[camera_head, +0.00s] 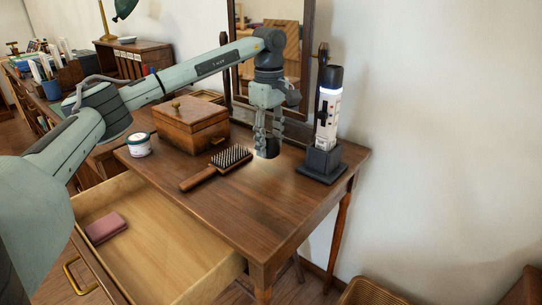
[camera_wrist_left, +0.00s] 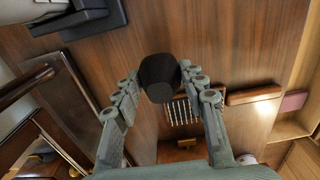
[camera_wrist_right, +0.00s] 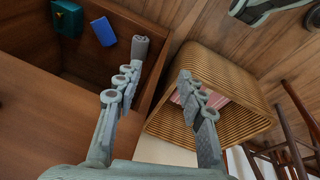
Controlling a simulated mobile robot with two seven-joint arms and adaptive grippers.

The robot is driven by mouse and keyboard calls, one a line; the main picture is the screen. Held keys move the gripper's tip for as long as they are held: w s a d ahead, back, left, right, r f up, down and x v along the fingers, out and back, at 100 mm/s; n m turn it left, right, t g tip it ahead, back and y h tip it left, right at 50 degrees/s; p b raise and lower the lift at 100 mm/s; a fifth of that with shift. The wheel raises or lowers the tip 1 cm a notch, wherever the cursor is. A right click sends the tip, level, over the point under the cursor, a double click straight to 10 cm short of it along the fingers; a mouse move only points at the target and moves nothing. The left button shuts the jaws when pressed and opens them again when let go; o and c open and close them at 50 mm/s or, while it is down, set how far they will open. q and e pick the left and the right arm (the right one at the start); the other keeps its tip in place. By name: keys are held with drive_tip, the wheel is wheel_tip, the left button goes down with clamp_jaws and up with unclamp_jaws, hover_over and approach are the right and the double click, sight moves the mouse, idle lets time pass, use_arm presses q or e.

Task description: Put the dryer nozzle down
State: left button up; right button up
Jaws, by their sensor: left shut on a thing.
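The dryer nozzle (camera_head: 267,148) is a short, dark, round piece, low over the dressing table (camera_head: 262,205), between the hairbrush and the dryer stand. My left gripper (camera_head: 268,140) points down and is shut on it. In the left wrist view the nozzle (camera_wrist_left: 160,78) sits between both fingertips. I cannot tell whether its underside touches the wood. My right gripper (camera_wrist_right: 158,72) shows only in its own wrist view, with its fingers apart and nothing between them.
A hairbrush (camera_head: 217,168), wooden box (camera_head: 190,125) and small jar (camera_head: 139,146) are left of the nozzle. A white-and-black device stands in a dark stand (camera_head: 322,163) at right. An open drawer (camera_head: 160,245) holds a pink wallet (camera_head: 106,228). A wicker basket (camera_wrist_right: 236,85) is below my right gripper.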

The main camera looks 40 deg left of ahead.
sight(271, 169)
use_arm(q)
drive_tip(key=shift+d+f, duration=0.15)
drive_tip(key=shift+d, duration=0.05)
drive_tip(key=shift+f, duration=2.15)
drive_tip(key=o, duration=0.9)
drive_tip(key=shift+r, duration=0.15)
wheel_tip(271, 169, up, 12)
drive_tip(key=shift+r, duration=0.1)
